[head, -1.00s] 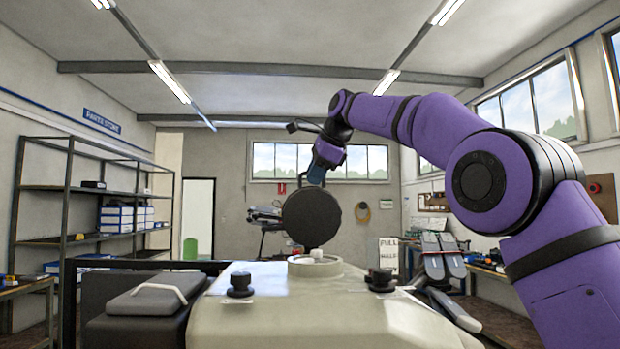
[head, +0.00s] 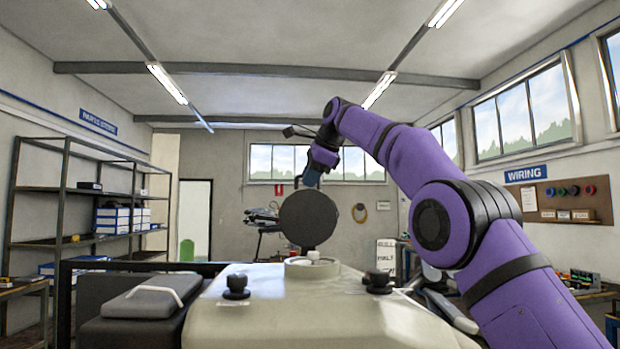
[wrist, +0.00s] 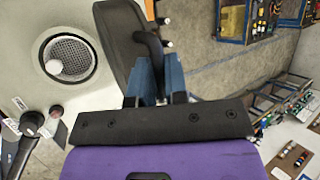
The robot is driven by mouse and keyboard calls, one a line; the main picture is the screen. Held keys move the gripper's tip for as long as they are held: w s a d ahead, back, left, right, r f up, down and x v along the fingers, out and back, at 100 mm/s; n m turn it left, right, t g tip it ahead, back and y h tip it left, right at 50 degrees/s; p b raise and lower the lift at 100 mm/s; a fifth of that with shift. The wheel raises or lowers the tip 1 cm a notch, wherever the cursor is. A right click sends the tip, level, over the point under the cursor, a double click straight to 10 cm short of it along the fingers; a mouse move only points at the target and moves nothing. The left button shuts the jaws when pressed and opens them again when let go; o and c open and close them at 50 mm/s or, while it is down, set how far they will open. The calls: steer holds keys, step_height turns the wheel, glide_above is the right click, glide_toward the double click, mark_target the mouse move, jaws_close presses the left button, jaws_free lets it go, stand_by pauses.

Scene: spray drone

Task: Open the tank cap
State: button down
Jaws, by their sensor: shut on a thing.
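The tank cap (head: 309,219) is a round dark disc, tilted up to near upright behind the tank opening (head: 312,263). The pale tank (head: 310,305) fills the lower middle of the head view. In the wrist view the opening (wrist: 70,58) is uncovered and shows a round mesh strainer with a white ball-like piece. The cap (wrist: 118,30) stands beside it, with a black curved handle (wrist: 150,42). My gripper (wrist: 158,75) has blue fingers and is shut on the cap at this handle. It also shows above the cap in the head view (head: 311,177).
Two black knobs (head: 236,286) (head: 377,281) stand on the tank top, either side of the opening. A dark box with a white handle (head: 152,296) is at the left. Shelves (head: 75,200) line the left wall. Open floor shows beyond the cap in the wrist view.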

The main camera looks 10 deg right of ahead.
steer(key=c, duration=1.5)
jaws_free()
steer(key=shift+d, duration=0.1)
steer(key=shift+v, duration=1.45)
steer(key=shift+s+d, duration=1.25)
steer(key=shift+s, duration=0.3)
steer(key=shift+s+d, duration=1.25)
steer(key=shift+s, duration=0.35)
steer(key=shift+s+d, duration=1.3)
steer(key=shift+s, duration=0.25)
